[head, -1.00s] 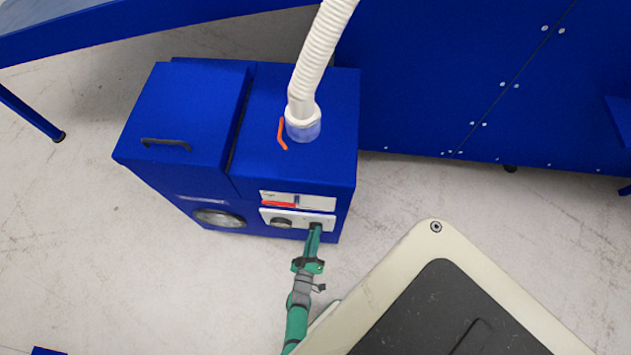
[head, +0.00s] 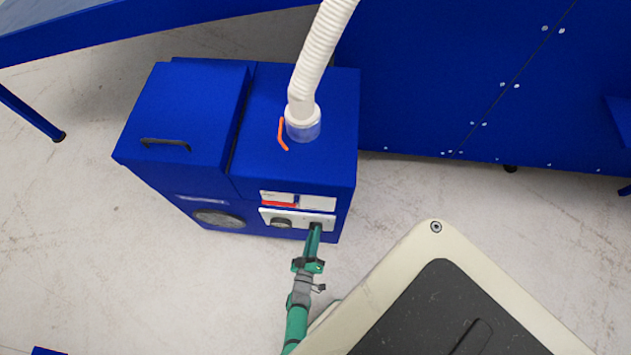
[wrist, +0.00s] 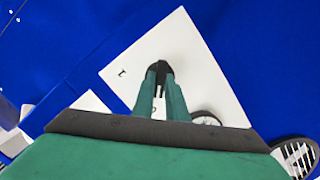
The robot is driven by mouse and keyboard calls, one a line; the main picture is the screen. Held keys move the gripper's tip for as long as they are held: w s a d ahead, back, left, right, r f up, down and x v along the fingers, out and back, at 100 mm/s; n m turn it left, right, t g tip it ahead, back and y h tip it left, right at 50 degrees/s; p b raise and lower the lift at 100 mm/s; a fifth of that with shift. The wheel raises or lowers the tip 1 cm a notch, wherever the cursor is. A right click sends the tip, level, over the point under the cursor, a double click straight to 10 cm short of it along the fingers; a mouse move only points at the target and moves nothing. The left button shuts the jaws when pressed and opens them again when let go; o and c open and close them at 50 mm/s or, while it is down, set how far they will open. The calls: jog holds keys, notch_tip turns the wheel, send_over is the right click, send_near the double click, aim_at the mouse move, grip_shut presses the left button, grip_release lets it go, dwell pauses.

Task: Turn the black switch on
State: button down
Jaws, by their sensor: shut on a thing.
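The black switch (wrist: 158,68) sits on a white panel (wrist: 190,55) on the front of a blue machine (head: 290,170). In the wrist view my gripper (wrist: 160,82) reaches the panel with its green fingers closed around the black switch. The fingers hide much of the switch. In the head view my gripper (head: 315,232) touches the right part of the white panel, and the switch is mostly hidden there. A round dial (head: 281,223) is on the same panel to the left of my gripper.
A white hose (head: 318,55) rises from the machine's top beside an orange lever (head: 282,134). A round vent (head: 218,218) is low on the machine's front left. A large blue panelled structure (head: 450,80) stands behind at right. Bare floor lies left of my arm.

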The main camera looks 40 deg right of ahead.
jog(key=m+t, duration=0.1)
jog(key=m, duration=0.4)
jog(key=m+y, duration=0.1)
jog(key=m, duration=0.4)
jog(key=m+t+y, duration=0.1)
jog(key=m, duration=0.4)
jog(key=shift+s+d+f+t, duration=0.1)
jog(key=shift+s+f+t, duration=0.05)
jog(key=shift+s+t, duration=0.15)
jog(key=c, duration=0.8)
grip_release()
jog(key=shift+d, duration=0.1)
jog(key=shift+o, duration=0.2)
jog(key=v, duration=0.7)
jog(key=shift+w+a+f, duration=0.15)
jog(key=shift+w+a, duration=0.1)
